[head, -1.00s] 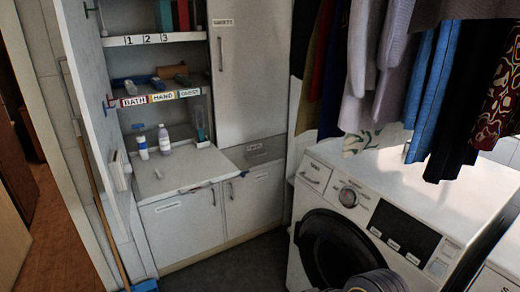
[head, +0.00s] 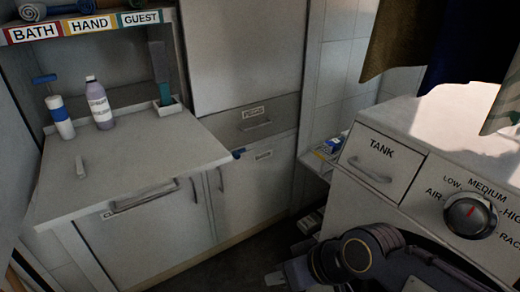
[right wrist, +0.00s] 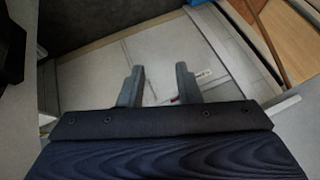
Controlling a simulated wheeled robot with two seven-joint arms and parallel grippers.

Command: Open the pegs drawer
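The pegs drawer (head: 275,112) is a grey front below the tall cabinet door in the head view. It carries a small label that seems to read PEGS and a slim handle (head: 256,124). The drawer front looks flush, so it appears shut. My right gripper (head: 275,277) is at the bottom of the head view, low in front of the cabinets and apart from the drawer. In the right wrist view its two grey fingers (right wrist: 159,84) stand apart with nothing between them. My left gripper is not in view.
A worktop (head: 150,155) with bottles juts out left of the drawer. Lower cupboard doors (head: 255,185) lie below it. The washing machine (head: 430,165), with its TANK drawer (head: 380,165), stands on the right. A narrow shelf (head: 325,158) holds small boxes.

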